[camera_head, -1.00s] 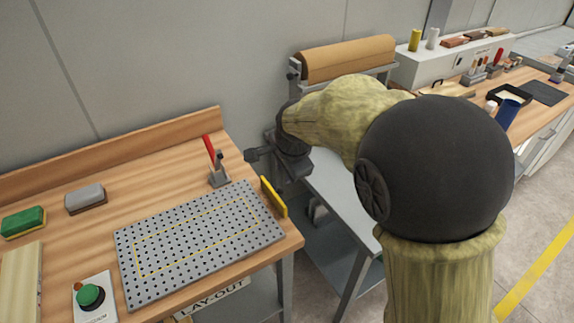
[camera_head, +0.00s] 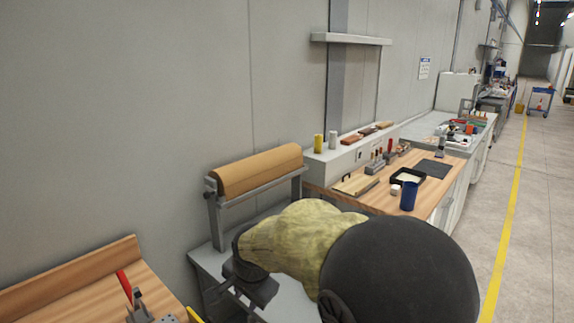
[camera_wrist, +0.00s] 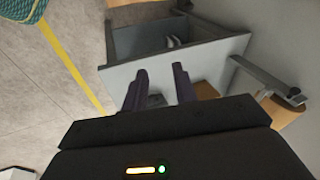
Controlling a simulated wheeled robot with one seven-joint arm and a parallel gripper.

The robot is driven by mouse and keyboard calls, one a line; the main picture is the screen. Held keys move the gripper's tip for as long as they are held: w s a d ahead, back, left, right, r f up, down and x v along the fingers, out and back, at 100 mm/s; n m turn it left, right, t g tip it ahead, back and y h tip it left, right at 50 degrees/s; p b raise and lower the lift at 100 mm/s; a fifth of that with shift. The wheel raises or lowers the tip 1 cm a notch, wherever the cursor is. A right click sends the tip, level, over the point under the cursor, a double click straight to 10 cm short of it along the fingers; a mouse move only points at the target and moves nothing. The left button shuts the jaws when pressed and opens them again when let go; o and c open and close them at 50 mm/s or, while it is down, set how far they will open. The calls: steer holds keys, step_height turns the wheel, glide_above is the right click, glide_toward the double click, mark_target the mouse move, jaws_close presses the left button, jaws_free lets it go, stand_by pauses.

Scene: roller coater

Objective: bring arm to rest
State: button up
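My arm, with its pale yellow-green cover and dark round joint, reaches up from the bottom of the head view, bent toward the left. My gripper (camera_wrist: 160,86) shows in the wrist view with its two dark fingers apart and nothing between them. In the head view my gripper's dark body (camera_head: 250,285) hangs in front of the grey table, and its fingertips are hard to make out there. The grey table (camera_wrist: 225,52) lies beyond the fingers in the wrist view.
A brown paper roll (camera_head: 258,170) sits on a stand at the grey table's back. A wooden bench (camera_head: 75,290) with a red-handled clamp (camera_head: 125,285) is at lower left. Another bench (camera_head: 428,200) holds a blue cup (camera_head: 408,196). Open floor (camera_head: 540,220) lies at right.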

steer(key=s+d+f+n+p, duration=0.1)
steer(key=s+d, duration=0.3)
steer(key=d, duration=0.4)
steer(key=s+d+n+h+p, duration=0.1)
steer(key=s+d+n, duration=0.2)
steer(key=d, duration=0.6)
steer(key=s+d+f+n+g+h+p, duration=0.1)
steer(key=s+d+n, duration=0.1)
steer(key=s+d, duration=0.3)
steer(key=d, duration=0.3)
steer(key=shift+s+d+f+n+p, duration=0.2)
steer(key=shift+s+f+n+p, duration=0.1)
steer(key=shift+s+f+p, duration=0.05)
